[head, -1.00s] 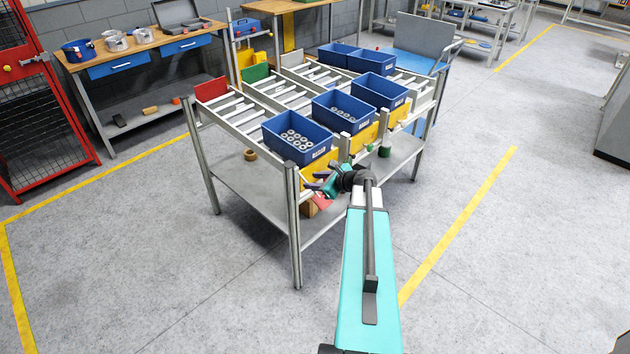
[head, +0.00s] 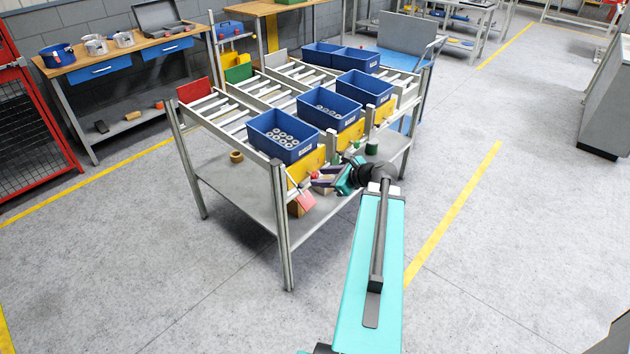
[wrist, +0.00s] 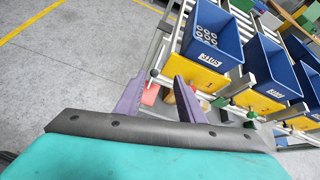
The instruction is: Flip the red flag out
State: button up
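A small red flag (head: 303,202) hangs at the front of the rack's near lane, below a yellow panel (head: 305,166) and just right of the near corner post. The red flag also shows in the wrist view (wrist: 150,94), between my gripper's fingers in the picture and beyond them. My gripper (head: 318,178) is at the rack front, right of the flag in the head view. In the wrist view its two purple fingers (wrist: 159,80) are spread apart with nothing held. A lever with a pale ball knob (wrist: 154,73) shows between the fingertips. I cannot tell whether a finger touches anything.
Blue bins (head: 283,137) stand on the rack's roller lanes, the nearest holding grey rings. A larger red panel (head: 195,91) stands at the near lane's far end. A lower shelf (head: 238,187) lies beneath. Open floor surrounds the rack's near and right sides.

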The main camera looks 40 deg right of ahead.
jog(key=shift+v, duration=1.25)
jog(key=shift+w+a+f, duration=0.1)
jog(key=shift+a+f, duration=0.1)
jog(key=c, duration=0.7)
jog(key=w+a+f+n+g+y, duration=0.1)
jog(key=a+f+n, duration=0.1)
jog(key=a+f, duration=0.3)
jog(key=w+a+f+n+g+y, duration=0.1)
jog(key=a+f+n, duration=0.1)
jog(key=a+f, duration=0.2)
jog(key=w+a+f+n+g+y+b, duration=0.1)
jog(key=a+f+n+g, duration=0.1)
jog(key=a+f, duration=0.3)
jog(key=shift+a+f+n, duration=0.3)
jog(key=shift+a+n, duration=0.2)
grip_shut()
jog(key=s+a+f+n+g+b, duration=0.1)
jog(key=s+a+f+n+g, duration=0.5)
jog(key=a+f, duration=0.55)
jog(key=s+a+f+n+g+b, duration=0.1)
jog(key=s+a+f+n+g, duration=0.2)
jog(key=s+a+f+n, duration=0.55)
jog(key=s+a+f+n+g+h, duration=0.4)
jog(key=s+a+f+n, duration=0.5)
jog(key=s, duration=0.3)
jog(key=shift+a+f+n+g, duration=0.25)
jog(key=shift+n+g, duration=0.05)
jog(key=shift+n, duration=0.55)
